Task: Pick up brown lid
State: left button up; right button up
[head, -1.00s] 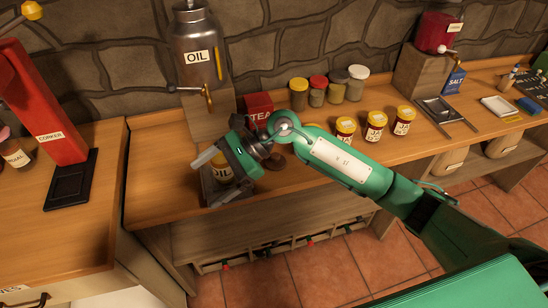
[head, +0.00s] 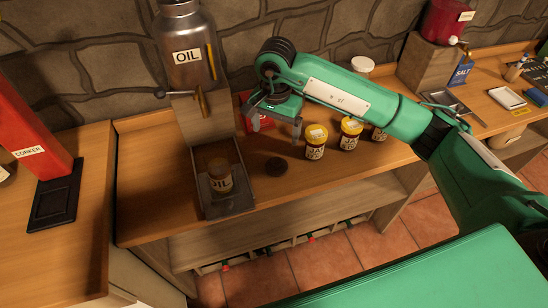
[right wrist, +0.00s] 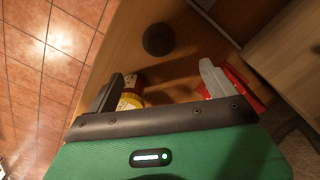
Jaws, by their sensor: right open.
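The brown lid (head: 277,165) is a small dark disc lying flat on the wooden counter, right of the drip tray and left of the yellow-lidded jars. In the right wrist view the lid (right wrist: 158,39) lies beyond the fingertips, between their lines. My right gripper (head: 273,122) is open, with nothing held, above the counter behind the lid and apart from it. The OIL jar (head: 220,178) stands in the metal tray (head: 232,207) under the oil can. My left gripper is not in view.
A yellow-lidded jar (head: 316,143) stands close right of the lid, with others beyond it. The red TEA box (head: 262,122) is partly hidden behind my gripper. The oil can (head: 186,50) stands on a block at left. The counter in front of the lid is clear.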

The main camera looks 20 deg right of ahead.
jog(key=p, duration=0.1)
send_over(277, 160)
jog(key=f, duration=0.7)
jog(key=shift+s+a, duration=0.1)
jog(key=shift+a, duration=0.15)
jog(key=shift+f, duration=0.5)
notch_tip(277, 160, down, 2)
jog(key=shift+d+p, duration=0.15)
jog(key=shift+p, duration=0.55)
notch_tip(277, 160, down, 2)
jog(key=shift+d+f, duration=0.1)
jog(key=shift+f, duration=0.25)
jog(key=shift+c, duration=0.7)
jog(key=c, duration=0.9)
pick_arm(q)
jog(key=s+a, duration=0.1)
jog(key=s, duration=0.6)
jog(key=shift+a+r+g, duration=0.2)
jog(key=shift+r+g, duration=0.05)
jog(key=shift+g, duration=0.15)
